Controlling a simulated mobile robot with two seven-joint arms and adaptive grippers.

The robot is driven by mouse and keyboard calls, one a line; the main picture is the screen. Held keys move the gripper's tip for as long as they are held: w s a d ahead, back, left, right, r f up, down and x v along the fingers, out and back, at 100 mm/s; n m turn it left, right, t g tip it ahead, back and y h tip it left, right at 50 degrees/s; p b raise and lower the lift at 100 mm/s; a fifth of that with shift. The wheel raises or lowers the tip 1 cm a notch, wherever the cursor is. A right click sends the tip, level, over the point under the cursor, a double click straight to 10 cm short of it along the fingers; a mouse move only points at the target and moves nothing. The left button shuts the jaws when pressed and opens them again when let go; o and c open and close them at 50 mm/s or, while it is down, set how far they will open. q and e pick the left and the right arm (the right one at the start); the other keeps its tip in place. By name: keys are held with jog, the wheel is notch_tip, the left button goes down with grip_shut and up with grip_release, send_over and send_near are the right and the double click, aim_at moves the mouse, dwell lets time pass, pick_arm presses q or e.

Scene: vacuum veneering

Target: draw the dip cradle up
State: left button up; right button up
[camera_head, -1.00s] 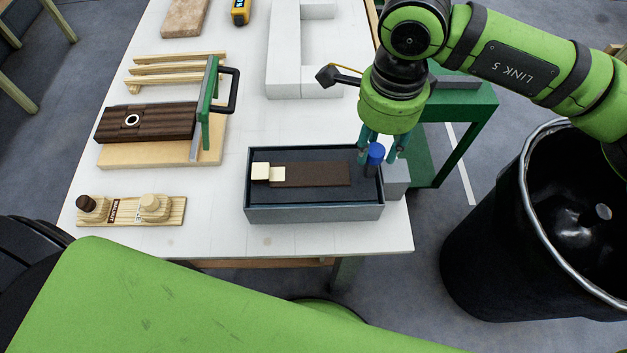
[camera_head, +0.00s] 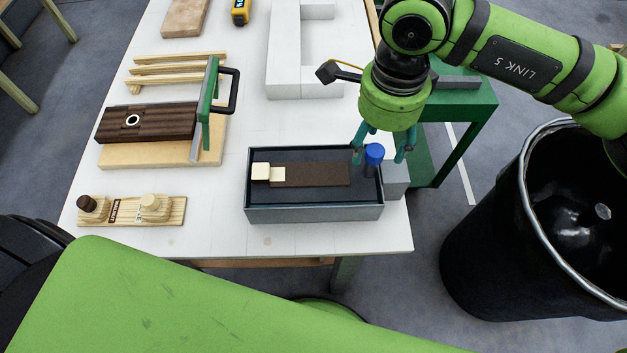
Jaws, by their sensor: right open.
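A grey rectangular bath (camera_head: 310,214) with a dark inside stands near the table's front right corner. A dark brown strip (camera_head: 320,174) lies in it, with small cream blocks (camera_head: 261,171) at its left end. A blue knob (camera_head: 374,151) stands upright at the bath's right end; I take it for the dip cradle's handle. The rest of the cradle is not clear to me. My right gripper (camera_head: 379,158) points down, open, its teal fingers on either side of the knob with gaps showing. Nothing is held. My left gripper is not in view.
A wooden holder with two knobs (camera_head: 131,210) and a dark ribbed block with a green clamp frame (camera_head: 207,107) stand to the left. White blocks (camera_head: 284,69) stand behind the bath. A black bin (camera_head: 480,240) is at the right.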

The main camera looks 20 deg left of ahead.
jog(key=shift+r+p, duration=1)
jog(key=shift+r, duration=2.1)
